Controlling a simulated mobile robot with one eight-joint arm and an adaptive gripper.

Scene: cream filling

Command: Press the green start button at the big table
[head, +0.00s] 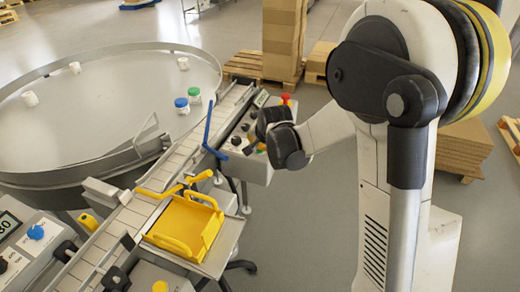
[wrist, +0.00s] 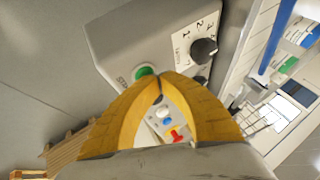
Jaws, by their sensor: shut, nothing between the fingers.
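The green button (wrist: 143,72) sits on a grey control box (wrist: 125,30) in the wrist view, with lettering beside it that is partly hidden. My gripper (wrist: 160,80) has its yellow fingers shut and empty. The fingertips overlap the button's lower right edge in the picture; I cannot tell whether they touch it. In the head view, the control box (head: 257,172) stands beside the conveyor, near the big round table (head: 110,95). My wrist there hides part of the box, and I cannot make out the green button clearly.
A black numbered knob (wrist: 204,50) is right of the button. A red button (head: 286,99) tops the box's far end. A blue guide rail (head: 209,125) rises beside the box. Several jars stand on the round table. A yellow tray (head: 186,228) sits by the conveyor (head: 150,198).

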